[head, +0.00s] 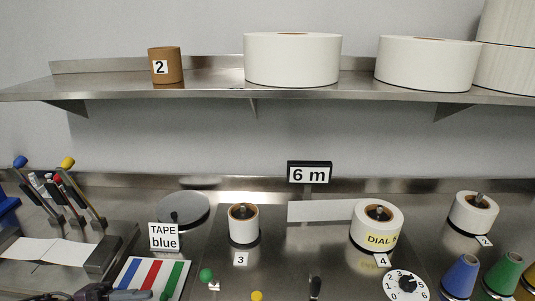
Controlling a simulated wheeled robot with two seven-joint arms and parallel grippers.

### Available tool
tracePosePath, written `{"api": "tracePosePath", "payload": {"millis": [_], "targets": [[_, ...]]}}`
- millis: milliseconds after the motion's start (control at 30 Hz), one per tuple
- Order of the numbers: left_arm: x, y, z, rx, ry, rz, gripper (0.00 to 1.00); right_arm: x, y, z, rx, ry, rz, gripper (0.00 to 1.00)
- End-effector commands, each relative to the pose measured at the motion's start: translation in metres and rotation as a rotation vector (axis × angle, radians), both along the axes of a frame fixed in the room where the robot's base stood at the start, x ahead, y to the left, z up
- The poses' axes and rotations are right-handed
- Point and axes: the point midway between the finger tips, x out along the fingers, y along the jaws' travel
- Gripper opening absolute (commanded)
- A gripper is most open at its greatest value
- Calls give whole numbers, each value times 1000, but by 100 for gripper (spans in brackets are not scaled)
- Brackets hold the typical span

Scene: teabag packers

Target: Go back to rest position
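The steel bench holds a white roll on a spindle with label 3 (243,229), a larger roll with label 4 and a yellow "DIAL" band (376,232), and another white roll (473,216) at the right. A sign reads "6 m" (309,173).
A steel shelf (210,80) above holds a brown roll labelled 2 (165,66) and several big white rolls. Levers (62,190) stand at left. A striped card (150,278), a numbered dial (406,286) and coloured cones (461,276) line the front.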

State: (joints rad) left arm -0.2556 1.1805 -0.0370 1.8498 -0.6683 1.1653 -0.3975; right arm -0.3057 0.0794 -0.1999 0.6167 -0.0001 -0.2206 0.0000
Motion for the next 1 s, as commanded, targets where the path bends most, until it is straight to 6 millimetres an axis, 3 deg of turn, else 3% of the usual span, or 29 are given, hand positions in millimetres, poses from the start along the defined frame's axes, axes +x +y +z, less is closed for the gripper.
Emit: {"api": "tracePosePath", "payload": {"millis": [567,767,1000], "targets": [[25,-42,-41,96,64,227,50,16,1,1,2,-22,0,0],[45,-62,-63,150,143,415,50,10,1,1,1,-15,0,0],[73,-72,-92,218,389,812,50,4,0,0,1,-7,0,0]]}}
